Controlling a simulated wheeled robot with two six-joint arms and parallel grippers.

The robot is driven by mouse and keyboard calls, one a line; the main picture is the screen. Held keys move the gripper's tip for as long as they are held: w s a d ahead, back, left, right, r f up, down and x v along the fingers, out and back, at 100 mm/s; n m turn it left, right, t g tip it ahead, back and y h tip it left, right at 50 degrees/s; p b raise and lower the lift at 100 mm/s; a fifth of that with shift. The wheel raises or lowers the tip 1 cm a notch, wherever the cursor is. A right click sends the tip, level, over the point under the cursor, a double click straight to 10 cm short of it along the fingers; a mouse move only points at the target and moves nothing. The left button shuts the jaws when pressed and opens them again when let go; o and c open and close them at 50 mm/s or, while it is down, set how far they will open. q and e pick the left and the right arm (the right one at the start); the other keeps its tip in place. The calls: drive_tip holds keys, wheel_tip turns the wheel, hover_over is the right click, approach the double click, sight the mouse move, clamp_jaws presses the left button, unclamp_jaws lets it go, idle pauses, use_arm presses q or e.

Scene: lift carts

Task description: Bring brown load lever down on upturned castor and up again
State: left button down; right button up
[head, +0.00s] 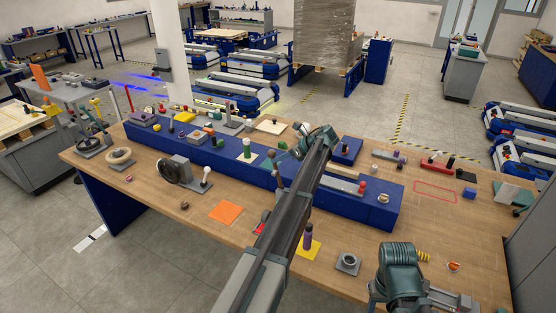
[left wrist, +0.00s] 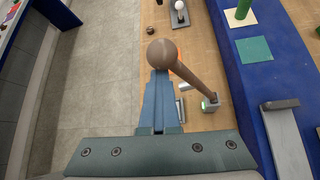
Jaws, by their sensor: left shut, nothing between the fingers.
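The brown load lever shows in the left wrist view as a round brown knob (left wrist: 161,53) on a brown rod. The rod slopes down to the right to a small grey base with a green spot. My left gripper (left wrist: 158,78) is shut and empty, with its fingertips at the near side of the knob. I cannot tell whether they touch it. In the head view my left arm reaches over the bench and hides part of it. A black wheel on a grey mount (head: 172,171) stands on the bench; I cannot tell if it is the castor. My right arm is at the lower right; its fingers are not clear.
A long blue raised block (head: 226,153) runs along the bench with several small parts on it. An orange mat (head: 226,211) lies in front of it, near a white-knobbed lever (head: 206,174). A purple-topped cylinder (head: 308,236) and a grey nut-like part (head: 347,262) stand near my arms.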

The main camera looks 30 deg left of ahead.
use_arm(q)
drive_tip(key=shift+w+r, duration=0.1)
drive_tip(key=shift+w, duration=0.1)
wheel_tip(320, 180, down, 3)
drive_tip(key=s+d+b, duration=0.1)
drive_tip(key=s+b, duration=0.2)
drive_tip(key=w+d+r+p, duration=0.4)
drive_tip(key=d, duration=0.4)
drive_tip(key=shift+r+p, duration=0.3)
drive_tip(key=shift+p, duration=0.05)
drive_tip(key=shift+d, duration=0.1)
drive_tip(key=s+d+f+n+h+b, duration=0.3)
drive_tip(key=s+d+f+n+b, duration=0.2)
drive_tip(key=s, duration=0.8)
drive_tip(key=s+d+f+n+h+b, duration=0.3)
drive_tip(key=s+d+f+n+b, duration=0.2)
drive_tip(key=s+d+f, duration=0.7)
drive_tip(key=s+d+f+n+t+h+b, duration=0.1)
drive_tip(key=s+d+f+n+h+b, duration=0.2)
drive_tip(key=s, duration=1.1)
drive_tip(key=d+f+n+b, duration=0.2)
drive_tip(key=d+f+b, duration=0.3)
drive_tip(key=d+f, duration=0.1)
drive_tip(key=shift+d+f, duration=0.2)
drive_tip(key=shift+f, duration=0.4)
